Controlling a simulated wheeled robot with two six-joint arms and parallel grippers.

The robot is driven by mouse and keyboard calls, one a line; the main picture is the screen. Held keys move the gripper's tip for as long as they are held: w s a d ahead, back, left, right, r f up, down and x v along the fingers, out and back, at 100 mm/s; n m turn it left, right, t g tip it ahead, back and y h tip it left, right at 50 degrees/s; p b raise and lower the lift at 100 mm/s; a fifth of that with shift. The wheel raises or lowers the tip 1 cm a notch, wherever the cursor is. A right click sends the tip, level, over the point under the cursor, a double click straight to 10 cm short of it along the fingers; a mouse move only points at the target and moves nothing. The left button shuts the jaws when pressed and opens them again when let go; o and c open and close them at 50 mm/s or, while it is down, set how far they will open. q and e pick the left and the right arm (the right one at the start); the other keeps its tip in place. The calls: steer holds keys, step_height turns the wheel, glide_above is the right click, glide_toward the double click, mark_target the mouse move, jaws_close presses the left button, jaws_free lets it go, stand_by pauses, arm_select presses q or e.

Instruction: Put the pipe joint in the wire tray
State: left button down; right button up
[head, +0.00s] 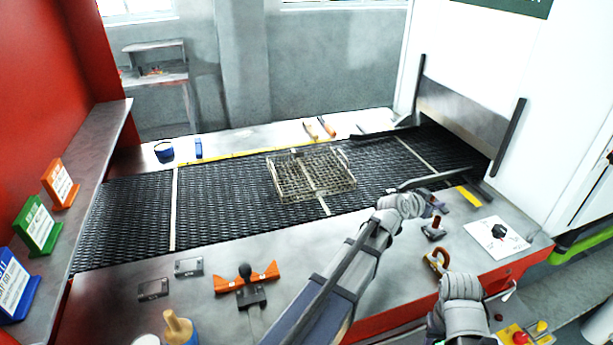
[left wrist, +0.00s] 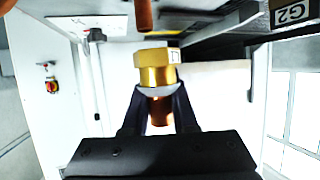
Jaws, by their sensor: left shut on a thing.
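The pipe joint (left wrist: 156,70) is a brass collar with a copper-coloured part below it. In the left wrist view it sits between the two dark fingers of my left gripper (left wrist: 158,98), which is shut on it. In the head view my left gripper (head: 428,202) is over the near right edge of the belt, to the right of the wire tray; the joint is hard to make out there. The wire tray (head: 310,190) is a shallow mesh basket lying on the belt. My right gripper (head: 452,300) is low at the right; its fingers are not clear.
The dark mesh belt (head: 225,205) runs across to an opening in the white machine (head: 462,108). A curved copper-orange piece (head: 437,260) and a dial plate (head: 498,237) are on the near right counter. An orange fixture (head: 262,280) stands on the near counter.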

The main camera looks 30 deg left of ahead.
arm_select(q)
steer(key=w+a+n+t+y, duration=0.1)
steer(key=w+a+n+y, duration=0.15)
steer(key=a, duration=0.85)
steer(key=w+a+n+y, duration=0.2)
steer(key=w+a, duration=0.1)
steer(key=a, duration=0.7)
steer(key=n+y, duration=0.3)
steer(key=y, duration=0.1)
glide_above(318, 183)
step_height(318, 183, down, 9)
steer(key=b, duration=0.9)
steer(key=shift+s+f+b, duration=0.15)
steer(key=shift+f+b, duration=0.05)
steer(key=shift+b, duration=0.2)
steer(key=shift+r, duration=0.15)
steer(key=c, duration=0.7)
jaws_free()
